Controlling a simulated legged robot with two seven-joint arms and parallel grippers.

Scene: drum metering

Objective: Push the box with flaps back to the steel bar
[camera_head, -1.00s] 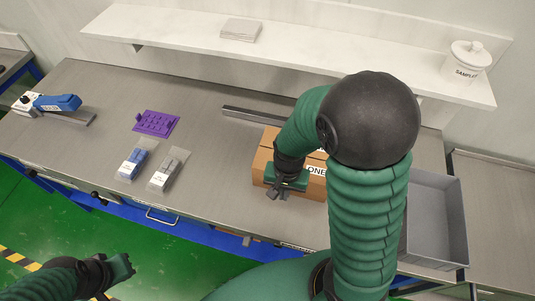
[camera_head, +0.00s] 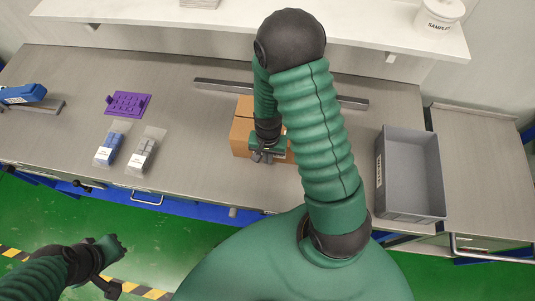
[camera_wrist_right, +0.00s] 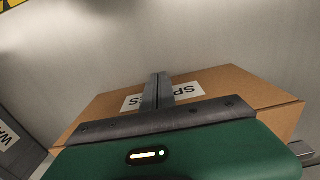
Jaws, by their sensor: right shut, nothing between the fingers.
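The brown cardboard box (camera_head: 241,128) stands on the steel table, partly hidden by my right arm. The steel bar (camera_head: 215,85) lies behind it, and the box's visible back edge appears close to the bar; whether they touch I cannot tell. My right gripper (camera_head: 262,156) is at the box's near side, shut and empty. In the right wrist view, the shut fingers (camera_wrist_right: 158,92) are against or just before the labelled face of the box (camera_wrist_right: 235,88); contact is unclear. My left gripper (camera_head: 118,248) hangs low at the left, away from the table; its jaws are unclear.
A grey bin (camera_head: 408,207) stands to the right of the box. A purple rack (camera_head: 128,103) and two small packets, one blue (camera_head: 109,148) and one grey (camera_head: 143,152), lie to the left. A white shelf (camera_head: 340,30) runs along the back. The table between packets and box is clear.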

